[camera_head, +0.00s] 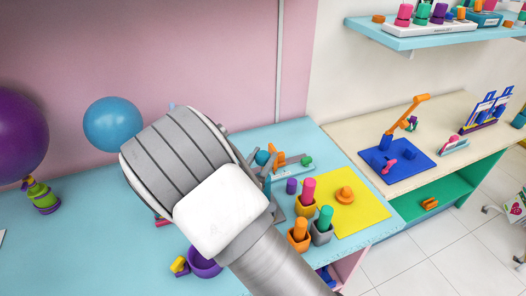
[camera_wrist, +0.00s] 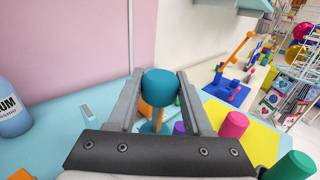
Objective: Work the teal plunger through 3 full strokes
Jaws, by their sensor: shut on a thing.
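The teal plunger's rounded knob (camera_wrist: 160,88) sits between the two grey fingers of my gripper (camera_wrist: 160,100) in the wrist view. The fingers are shut on it from left and right. In the head view the teal knob (camera_head: 262,157) shows small just past my wrist, over the light blue table (camera_head: 110,230). My arm covers much of the area around it there, so the plunger's height is hard to tell.
Close to the right stand a purple cylinder (camera_head: 291,186), pink (camera_head: 308,190) and green (camera_head: 325,217) cylinders in cups, and a yellow mat (camera_head: 368,210). A purple bowl (camera_head: 203,264) is in front. A blue bottle (camera_wrist: 12,108) stands left; balloons (camera_head: 113,125) float further left.

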